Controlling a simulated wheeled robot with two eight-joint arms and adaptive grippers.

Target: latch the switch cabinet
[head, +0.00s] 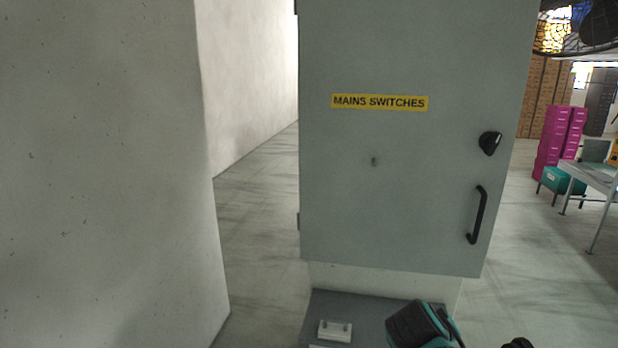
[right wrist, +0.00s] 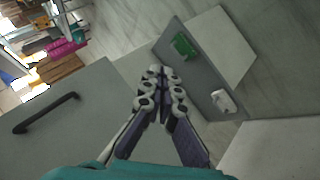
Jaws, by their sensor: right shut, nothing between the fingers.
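The grey switch cabinet door (head: 400,205) fills the middle of the head view, with a yellow MAINS SWITCHES label (head: 380,102). Hinges show on its left edge. A black latch knob (head: 489,143) sits near the right edge, above a black bar handle (head: 477,215). I cannot tell whether the door is flush with its frame. The right wrist view shows the door at left with the handle (right wrist: 47,113). My right gripper (right wrist: 162,76) is shut and empty, apart from the handle. The knob is not seen there. My left gripper is not in view.
Below the door is a grey ledge (head: 375,312) with a white fitting (head: 335,330); a green fitting (right wrist: 184,45) also shows in the right wrist view. A pale wall (head: 100,170) stands at left. Magenta bins (head: 556,142) and a table (head: 590,173) stand right, beyond open floor.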

